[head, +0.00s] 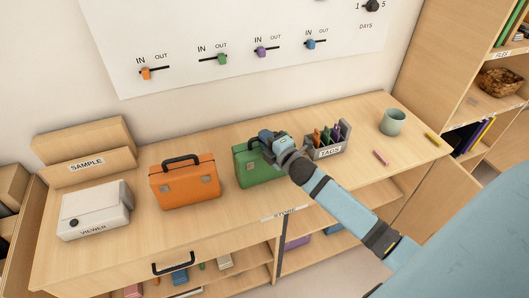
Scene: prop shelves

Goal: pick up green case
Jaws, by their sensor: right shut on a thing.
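The green case (252,171) stands upright on the wooden counter, right of an orange case (185,183). My right gripper (268,146) is at the top of the green case, where its handle would be, and is shut on it. My right wrist and forearm hide the case's right side and its handle. The case appears to rest on the counter; a small lift cannot be ruled out. My left gripper is not in view.
A grey tray of tags (329,147) stands close right of the gripper. A mug (392,122) and two small sticks are farther right. A white viewer box (94,211) and a sample box (87,163) are at left. A slider board (230,45) hangs behind.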

